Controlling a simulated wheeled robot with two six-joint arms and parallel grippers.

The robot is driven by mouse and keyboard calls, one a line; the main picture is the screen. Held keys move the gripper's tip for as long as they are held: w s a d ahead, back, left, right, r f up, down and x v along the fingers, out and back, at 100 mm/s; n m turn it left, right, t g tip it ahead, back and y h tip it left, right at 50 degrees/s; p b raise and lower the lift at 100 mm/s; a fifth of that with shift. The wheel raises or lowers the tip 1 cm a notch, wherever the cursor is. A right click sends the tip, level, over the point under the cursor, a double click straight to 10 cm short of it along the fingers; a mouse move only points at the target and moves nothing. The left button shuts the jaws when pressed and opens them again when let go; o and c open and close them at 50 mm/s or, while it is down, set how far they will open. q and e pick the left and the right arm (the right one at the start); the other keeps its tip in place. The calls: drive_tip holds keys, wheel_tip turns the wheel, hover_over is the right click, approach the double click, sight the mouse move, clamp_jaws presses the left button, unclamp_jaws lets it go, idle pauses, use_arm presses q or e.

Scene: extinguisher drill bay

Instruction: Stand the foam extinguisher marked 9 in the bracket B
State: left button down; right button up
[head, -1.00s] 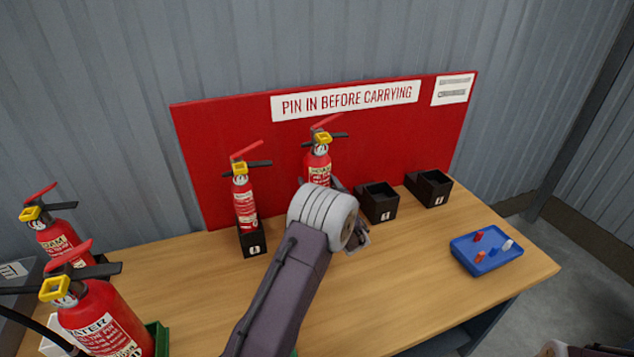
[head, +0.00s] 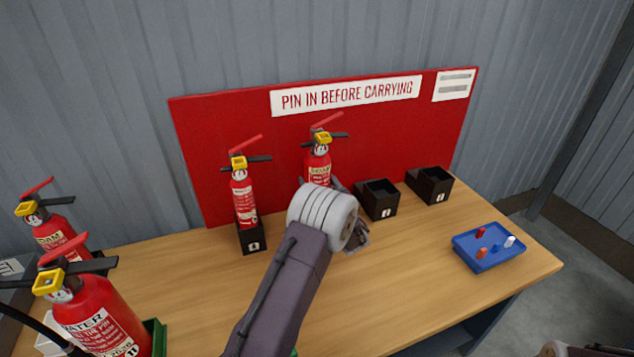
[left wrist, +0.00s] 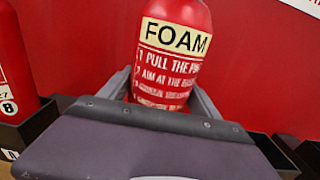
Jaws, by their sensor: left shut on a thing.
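A red foam extinguisher (head: 318,168) stands upright before the red board; its FOAM label shows large in the left wrist view (left wrist: 172,60). Its number is not visible. My left gripper (left wrist: 165,98) is shut on its body, with a finger on each side. In the head view my left wrist hides its lower part and whatever is under it, so I cannot tell whether it is seated in a bracket. Two empty black brackets, a nearer one (head: 366,202) and a farther one (head: 422,190), stand to its right; their letters are too small to read. My right gripper is out of view.
An extinguisher marked 8 (left wrist: 8,70) stands in a black bracket (head: 252,241) to the left. A water extinguisher (head: 95,310) and another foam one (head: 55,232) stand at the left. A blue tray (head: 486,262) with small pins lies at the right.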

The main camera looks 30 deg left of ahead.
use_arm(q)
drive_tip(key=shift+r, duration=0.35)
drive_tip(key=shift+c, duration=0.9)
unclamp_jaws()
drive_tip(key=shift+o, duration=0.6)
drive_tip(key=shift+s, duration=0.1)
drive_tip(key=shift+d+f, duration=0.1)
drive_tip(key=shift+f, duration=0.35)
drive_tip(key=v, duration=0.9)
drive_tip(key=shift+r, duration=0.3)
drive_tip(key=shift+s+f, duration=0.1)
